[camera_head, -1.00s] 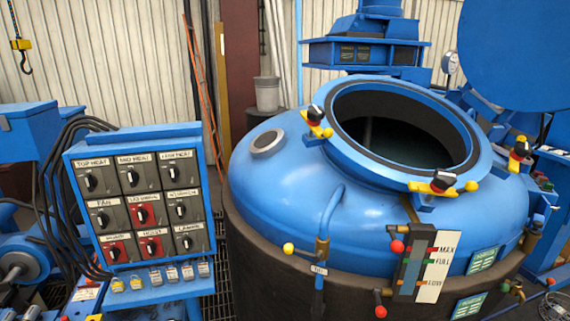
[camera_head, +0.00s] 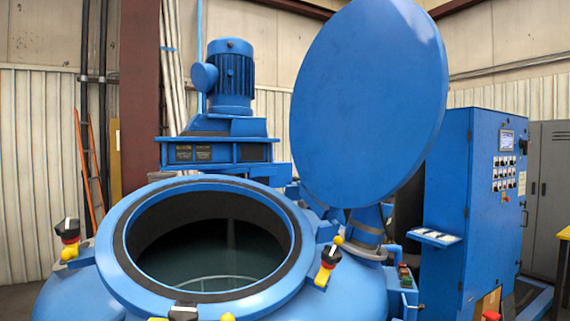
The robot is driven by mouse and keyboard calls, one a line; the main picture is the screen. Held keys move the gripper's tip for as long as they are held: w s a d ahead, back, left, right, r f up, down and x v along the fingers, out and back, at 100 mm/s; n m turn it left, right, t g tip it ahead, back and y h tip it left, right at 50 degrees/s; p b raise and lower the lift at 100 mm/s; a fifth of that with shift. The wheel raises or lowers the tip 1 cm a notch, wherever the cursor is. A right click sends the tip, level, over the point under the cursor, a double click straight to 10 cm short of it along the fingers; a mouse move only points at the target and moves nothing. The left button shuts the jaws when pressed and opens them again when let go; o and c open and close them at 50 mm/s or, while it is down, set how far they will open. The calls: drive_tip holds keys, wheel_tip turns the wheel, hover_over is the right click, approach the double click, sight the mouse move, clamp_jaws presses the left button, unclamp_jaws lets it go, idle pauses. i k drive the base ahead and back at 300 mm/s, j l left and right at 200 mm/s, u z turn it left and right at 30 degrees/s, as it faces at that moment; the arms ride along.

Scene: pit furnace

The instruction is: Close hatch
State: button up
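The hatch lid (camera_head: 368,95) is a large blue disc, swung up and open to the right of the opening. It stands on a short hinge post (camera_head: 368,232) on the furnace top. The round hatch opening (camera_head: 215,250) is uncovered, with a blue rim (camera_head: 118,262) and a dark seal ring. Its inside looks dark and hollow. Clamps with black, red and yellow parts sit around the rim: one at the left (camera_head: 68,240), one at the right (camera_head: 328,262) and one at the front (camera_head: 183,311). My gripper is not in view.
A blue motor (camera_head: 230,78) on a housing stands behind the opening. A blue control cabinet (camera_head: 488,195) with buttons and a small screen stands at the right, beside grey lockers (camera_head: 548,190). An orange ladder (camera_head: 92,175) leans at the back left.

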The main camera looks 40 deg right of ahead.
sight(368, 102)
drive_tip(key=l, duration=0.45)
drive_tip(key=k+l+u, duration=0.15)
drive_tip(key=l, duration=0.7)
drive_tip(key=k+l+u, duration=0.15)
drive_tip(key=l, duration=0.7)
drive_tip(key=k+l+u, duration=0.15)
drive_tip(key=l, duration=0.85)
drive_tip(key=k+l+u, duration=0.1)
drive_tip(key=l, duration=1.1)
drive_tip(key=k+u, duration=0.05)
